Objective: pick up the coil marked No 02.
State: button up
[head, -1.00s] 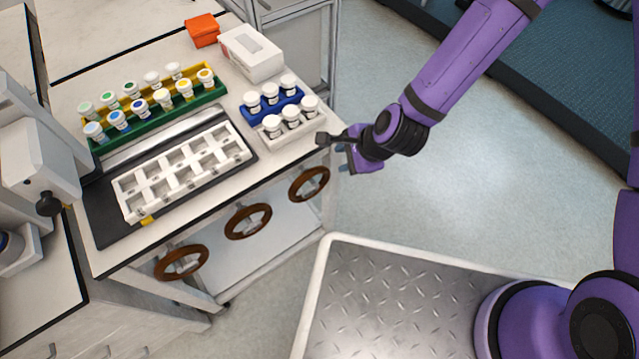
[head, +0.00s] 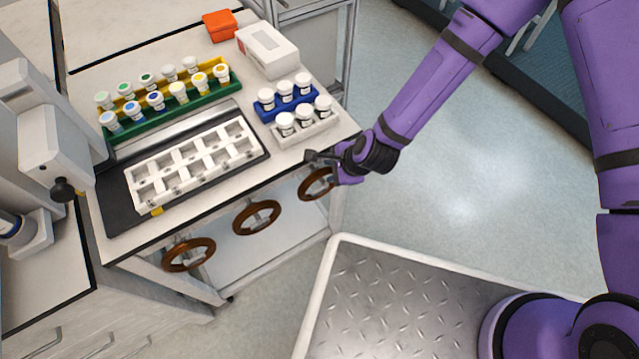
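Three brown ring-shaped coils hang in a row on the front of the bench: a left coil (head: 170,262), a middle coil (head: 238,222) and a right coil (head: 303,190). No number can be read on any of them, so I cannot tell which is No 02. My gripper (head: 318,156) is at the bench's front right edge, just above the right coil in the picture. My wrist and gripper overlap the right side of that coil. The gripper's fingers are small and dark, and I cannot tell whether they are open. No coil is visibly held.
On the bench are a white compartment tray (head: 157,208) on a dark mat, a green rack (head: 190,110) of capped vials, a blue rack (head: 275,114), a white rack (head: 311,136), a white box (head: 268,50) and an orange box (head: 220,27). Floor right of the bench is clear.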

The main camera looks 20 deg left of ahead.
grip_shut()
jog(key=shift+r, duration=0.15)
dwell(0.4)
